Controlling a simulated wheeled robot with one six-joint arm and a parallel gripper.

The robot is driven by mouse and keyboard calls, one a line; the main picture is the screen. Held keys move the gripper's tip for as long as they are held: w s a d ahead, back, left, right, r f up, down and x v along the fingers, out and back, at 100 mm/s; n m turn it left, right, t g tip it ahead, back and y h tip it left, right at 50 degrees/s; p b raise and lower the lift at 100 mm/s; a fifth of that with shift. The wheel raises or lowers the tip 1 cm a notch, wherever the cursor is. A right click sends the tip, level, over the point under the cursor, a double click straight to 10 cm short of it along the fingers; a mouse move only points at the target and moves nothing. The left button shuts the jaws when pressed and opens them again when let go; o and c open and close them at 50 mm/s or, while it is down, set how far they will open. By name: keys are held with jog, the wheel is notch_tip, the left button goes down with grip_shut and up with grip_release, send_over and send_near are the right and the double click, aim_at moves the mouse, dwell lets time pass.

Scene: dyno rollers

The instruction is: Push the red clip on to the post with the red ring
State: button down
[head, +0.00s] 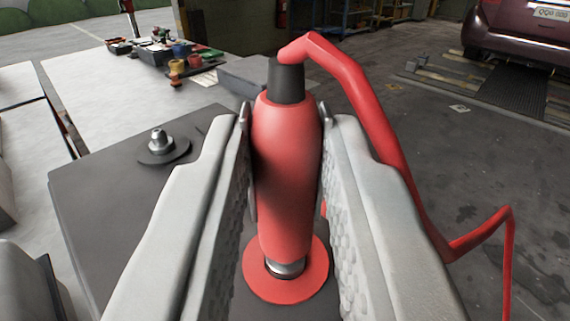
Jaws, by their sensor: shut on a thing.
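The red clip (284,165) stands nearly upright between the two grey fingers of my gripper (286,190), which is shut on it. A black collar tops the clip, and a red cable (370,110) runs from it over to the right. The clip's lower end is over the post with the red ring (257,287). A short band of the metal post (286,268) shows between the clip and the ring. How far the clip sits over the post is hidden inside it.
A second post with a dark ring (160,145) stands on the same dark box (95,190), at the left. A pale bench (60,105) behind holds several small coloured items (165,55). A dark red car (520,35) stands at the back right. The floor at right is mostly clear.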

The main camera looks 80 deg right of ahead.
jog(key=shift+f, duration=0.55)
jog(key=c, duration=1.2)
grip_release()
jog(key=v, duration=1.7)
jog(key=shift+a, duration=0.2)
